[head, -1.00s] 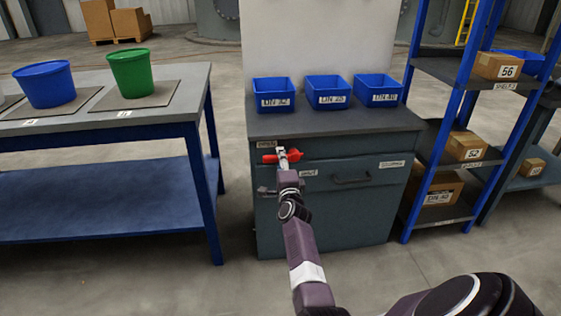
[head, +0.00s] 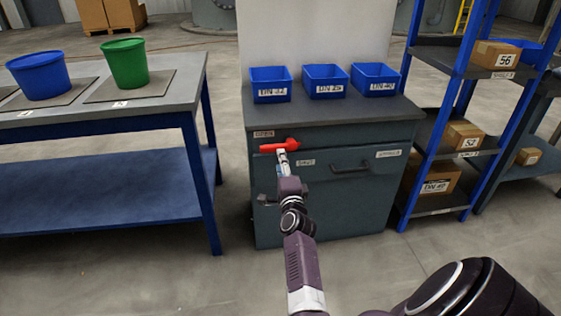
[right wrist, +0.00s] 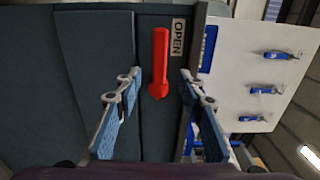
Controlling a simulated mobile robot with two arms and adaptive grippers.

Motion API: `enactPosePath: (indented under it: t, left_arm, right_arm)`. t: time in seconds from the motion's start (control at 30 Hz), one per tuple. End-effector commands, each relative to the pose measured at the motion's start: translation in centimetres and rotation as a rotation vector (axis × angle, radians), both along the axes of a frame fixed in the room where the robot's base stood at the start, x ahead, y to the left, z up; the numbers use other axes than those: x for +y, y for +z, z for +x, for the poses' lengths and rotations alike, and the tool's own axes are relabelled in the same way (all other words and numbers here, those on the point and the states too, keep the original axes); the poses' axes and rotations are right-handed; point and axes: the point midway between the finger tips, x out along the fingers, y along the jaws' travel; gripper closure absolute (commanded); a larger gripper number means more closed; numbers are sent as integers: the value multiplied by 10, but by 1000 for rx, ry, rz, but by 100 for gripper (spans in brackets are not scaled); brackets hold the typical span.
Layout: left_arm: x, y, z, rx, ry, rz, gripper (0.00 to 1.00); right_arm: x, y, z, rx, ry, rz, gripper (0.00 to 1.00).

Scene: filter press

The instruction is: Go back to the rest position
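My right gripper (head: 283,164) is in front of the grey cabinet (head: 340,215), close to the red handle (head: 272,147) on its upper front. In the right wrist view the gripper (right wrist: 160,100) is open, with its blue-padded fingers wide apart and nothing between them touching. The red handle (right wrist: 160,65) lies ahead between the fingers, beside an OPEN label (right wrist: 178,37). In the head view the handle lies roughly level, pointing left towards the OPEN label. My left gripper is not in view.
Three blue bins (head: 325,82) stand on the cabinet top. A workbench (head: 110,115) with a blue bucket (head: 40,75) and a green bucket (head: 126,63) is on the left. A blue-framed shelf (head: 445,100) with boxes is on the right. Floor (head: 130,270) in front is clear.

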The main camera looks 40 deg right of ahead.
Motion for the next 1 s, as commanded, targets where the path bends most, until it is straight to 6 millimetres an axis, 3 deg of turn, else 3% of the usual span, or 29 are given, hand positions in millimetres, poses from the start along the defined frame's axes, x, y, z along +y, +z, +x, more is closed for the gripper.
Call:
enactPosePath:
  t: [0.43, 0.57, 0.67, 0.77, 0.8, 0.9, 1.0]
  left_arm:
    - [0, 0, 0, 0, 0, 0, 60]
    - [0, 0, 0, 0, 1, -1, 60]
    - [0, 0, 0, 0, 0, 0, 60]
    - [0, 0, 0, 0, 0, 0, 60]
    - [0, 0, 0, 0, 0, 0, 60]
    - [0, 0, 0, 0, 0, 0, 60]
    - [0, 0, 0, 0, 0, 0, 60]
  right_arm:
    - [0, 0, 0, 2, 2, -3, 64]
    - [15, 1, -2, 67, 57, -89, 64]
    - [54, -2, -9, 211, 181, -276, 64]
    - [117, -17, -29, 408, 367, -538, 64]
    - [145, -27, -43, 488, 448, -648, 64]
    - [203, -49, -80, 645, 627, -878, 64]
    - [243, -64, -116, 745, 761, -1040, 64]
